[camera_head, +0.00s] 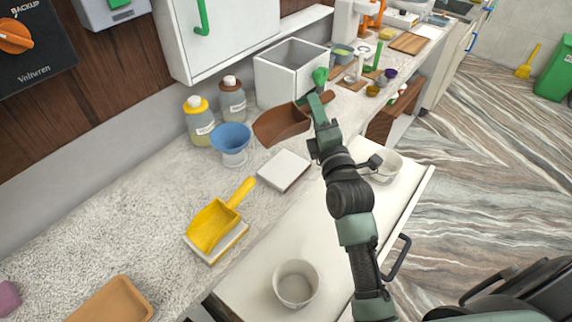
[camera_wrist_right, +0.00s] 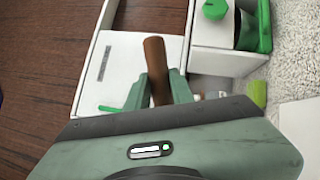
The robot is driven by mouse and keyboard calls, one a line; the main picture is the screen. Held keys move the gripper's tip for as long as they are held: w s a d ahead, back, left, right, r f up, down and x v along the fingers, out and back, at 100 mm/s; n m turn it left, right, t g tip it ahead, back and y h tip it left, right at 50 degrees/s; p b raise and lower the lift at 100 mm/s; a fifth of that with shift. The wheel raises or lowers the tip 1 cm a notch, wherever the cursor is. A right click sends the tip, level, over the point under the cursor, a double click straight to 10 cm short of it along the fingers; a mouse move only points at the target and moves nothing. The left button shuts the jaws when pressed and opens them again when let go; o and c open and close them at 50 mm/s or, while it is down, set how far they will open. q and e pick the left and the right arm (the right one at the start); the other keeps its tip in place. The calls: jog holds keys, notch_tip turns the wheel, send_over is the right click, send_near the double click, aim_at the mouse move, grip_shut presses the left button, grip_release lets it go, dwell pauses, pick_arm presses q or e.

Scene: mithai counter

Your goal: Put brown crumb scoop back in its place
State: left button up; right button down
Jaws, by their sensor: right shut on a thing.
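The brown crumb scoop (camera_head: 281,125) is in the head view, above the counter in front of the white open box. My right gripper (camera_head: 318,98) is shut on its handle. In the wrist view the brown handle (camera_wrist_right: 156,68) stands between the two green fingers; the scoop's pan is not visible there. A bare white rest block (camera_head: 284,171) lies on the counter below and in front of the scoop. A yellow scoop (camera_head: 212,225) sits on a similar white block at the left. My left gripper is not in view.
A blue funnel (camera_head: 231,136) and two bottles (camera_head: 198,121) stand left of the scoop. The white box (camera_head: 290,72) is behind it. An open drawer below the counter holds a white bowl (camera_head: 296,284) and another bowl (camera_head: 384,166). A brown tray (camera_head: 112,301) lies at the lower left.

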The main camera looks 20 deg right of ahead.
jog(key=w+d+r, duration=0.2)
jog(key=w+r, duration=0.1)
jog(key=shift+w+f, duration=0.2)
jog(key=shift+f, duration=4.6)
jog(key=shift+w+f, duration=0.15)
jog(key=shift+f, duration=4.6)
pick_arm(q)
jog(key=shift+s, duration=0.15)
pick_arm(e)
jog(key=shift+f, duration=0.15)
jog(key=c, duration=1.2)
grip_release()
jog(key=shift+c, duration=0.2)
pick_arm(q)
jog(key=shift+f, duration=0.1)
